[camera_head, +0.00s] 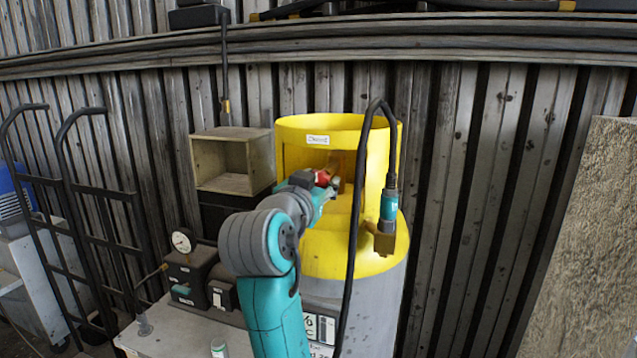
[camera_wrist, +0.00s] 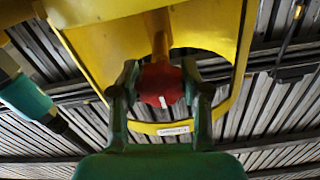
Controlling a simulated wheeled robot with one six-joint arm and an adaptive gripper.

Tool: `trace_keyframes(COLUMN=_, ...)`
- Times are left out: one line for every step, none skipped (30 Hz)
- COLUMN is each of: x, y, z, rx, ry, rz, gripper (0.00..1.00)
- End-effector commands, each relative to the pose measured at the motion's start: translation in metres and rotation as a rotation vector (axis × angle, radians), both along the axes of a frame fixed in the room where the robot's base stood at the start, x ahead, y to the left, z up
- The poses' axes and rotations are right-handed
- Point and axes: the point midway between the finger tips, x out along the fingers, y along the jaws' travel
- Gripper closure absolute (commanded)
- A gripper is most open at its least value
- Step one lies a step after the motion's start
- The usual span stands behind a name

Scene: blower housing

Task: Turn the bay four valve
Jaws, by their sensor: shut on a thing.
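The valve's red handwheel (camera_wrist: 161,84) shows in the wrist view, on a brass stem (camera_wrist: 158,35) inside the yellow collar of a cylinder. It has a small white mark on its face. My gripper (camera_wrist: 161,92) has its two fingers on either side of the handwheel and is shut on it. In the head view, the red handwheel (camera_head: 323,177) shows at the opening of the yellow collar (camera_head: 380,135), with my gripper (camera_head: 327,186) at it. The collar carries a white label, too small to read surely. My arm hides part of the cylinder.
A teal connector (camera_head: 389,206) on a black hose (camera_head: 358,220) hangs in front of the cylinder, close to my arm. An open wooden box (camera_head: 230,162) is at the left. A gauge (camera_head: 181,242) and dark boxes stand on a bench. A black hand truck (camera_head: 75,220) is far left.

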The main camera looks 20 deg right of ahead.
Motion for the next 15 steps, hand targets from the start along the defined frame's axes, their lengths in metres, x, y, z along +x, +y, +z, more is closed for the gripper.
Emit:
trace_keyframes(x=0.0002, y=-0.0001, z=-0.0001, rx=-0.011, ry=0.008, rz=0.000, gripper=0.88)
trace_keyframes(x=0.0002, y=-0.0001, z=-0.0001, rx=-0.018, ry=0.013, rz=0.000, gripper=0.88)
trace_keyframes(x=0.0001, y=-0.0002, z=-0.0001, rx=-0.032, ry=0.023, rz=0.000, gripper=0.88)
trace_keyframes(x=0.0001, y=-0.0002, z=-0.0001, rx=-0.043, ry=0.031, rz=0.000, gripper=0.88)
trace_keyframes(x=0.0001, y=-0.0002, z=-0.0001, rx=-0.056, ry=0.041, rz=0.000, gripper=0.88)
trace_keyframes(x=0.0001, y=-0.0002, z=-0.0001, rx=-0.074, ry=0.054, rz=0.000, gripper=0.88)
trace_keyframes(x=0.0001, y=-0.0002, z=-0.0002, rx=-0.091, ry=0.066, rz=0.000, gripper=0.88)
trace_keyframes(x=0.0001, y=-0.0002, z=-0.0002, rx=-0.108, ry=0.078, rz=0.000, gripper=0.88)
trace_keyframes(x=0.0001, y=-0.0002, z=-0.0002, rx=-0.133, ry=0.096, rz=0.000, gripper=0.88)
trace_keyframes(x=0.0001, y=-0.0002, z=-0.0002, rx=-0.153, ry=0.111, rz=0.000, gripper=0.88)
trace_keyframes(x=0.0000, y=-0.0003, z=-0.0002, rx=-0.174, ry=0.126, rz=0.000, gripper=0.88)
trace_keyframes(x=0.0000, y=-0.0003, z=-0.0002, rx=-0.202, ry=0.147, rz=0.000, gripper=0.88)
trace_keyframes(x=0.0000, y=-0.0004, z=-0.0003, rx=-0.225, ry=0.163, rz=0.000, gripper=0.88)
trace_keyframes(x=-0.0001, y=-0.0004, z=-0.0002, rx=-0.248, ry=0.180, rz=0.000, gripper=0.88)
trace_keyframes(x=-0.0001, y=-0.0004, z=-0.0002, rx=-0.279, ry=0.203, rz=0.000, gripper=0.88)
